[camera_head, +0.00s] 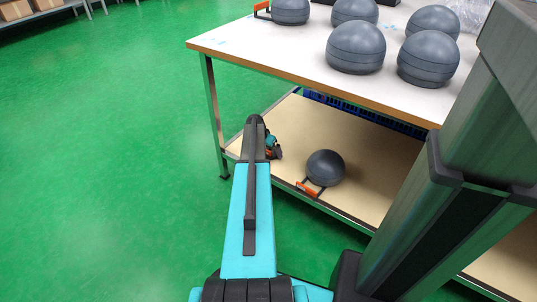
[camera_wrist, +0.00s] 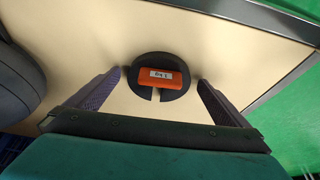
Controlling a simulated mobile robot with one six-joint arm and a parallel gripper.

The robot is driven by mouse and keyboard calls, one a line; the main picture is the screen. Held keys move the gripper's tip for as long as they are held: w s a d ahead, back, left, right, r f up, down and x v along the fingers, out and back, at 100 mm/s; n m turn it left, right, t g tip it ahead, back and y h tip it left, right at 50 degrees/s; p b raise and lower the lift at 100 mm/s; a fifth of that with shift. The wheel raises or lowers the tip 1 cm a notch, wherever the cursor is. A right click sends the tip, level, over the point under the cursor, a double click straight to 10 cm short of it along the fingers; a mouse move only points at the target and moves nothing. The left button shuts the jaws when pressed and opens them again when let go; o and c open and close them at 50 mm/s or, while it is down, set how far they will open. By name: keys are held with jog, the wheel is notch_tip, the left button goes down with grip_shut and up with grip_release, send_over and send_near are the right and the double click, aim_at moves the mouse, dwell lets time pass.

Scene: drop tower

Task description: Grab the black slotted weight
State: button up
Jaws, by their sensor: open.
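The black slotted weight (camera_wrist: 160,57) lies on the beige lower shelf (camera_wrist: 90,30) in the wrist view. It is a black disc with an orange labelled block (camera_wrist: 160,76) on it, and its slot faces my gripper. My gripper (camera_wrist: 159,80) is open, with one finger on each side of the weight and a gap visible on both sides. In the head view my gripper (camera_head: 274,152) is over the left end of the lower shelf (camera_head: 355,195), partly behind my arm. I cannot make out the weight clearly there.
A dark grey ball (camera_head: 325,167) with an orange-ended bracket (camera_head: 307,189) sits on the lower shelf right of my gripper. Several similar balls stand on the white tabletop (camera_head: 270,55) above. The shelf has a metal edge (camera_wrist: 285,80). Green floor (camera_head: 100,150) is clear at left.

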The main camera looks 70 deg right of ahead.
jog(key=shift+r, duration=0.1)
jog(key=c, duration=2)
jog(key=shift+r, duration=0.1)
jog(key=shift+r+p, duration=0.45)
jog(key=shift+r, duration=0.3)
notch_tip(320, 180, up, 2)
jog(key=shift+r+p, duration=0.1)
jog(key=shift+p, duration=0.4)
jog(key=shift+s+a+r+p, duration=0.2)
jog(key=shift+s+a+p, duration=0.35)
jog(key=shift+a, duration=2.05)
jog(key=shift+s+a+r+p, duration=0.15)
jog(key=shift+s+a+p, duration=0.4)
jog(key=shift+a, duration=2)
jog(key=shift+s+a+r+p, duration=0.2)
jog(key=shift+s+a+p, duration=0.35)
jog(key=shift+a, duration=2.05)
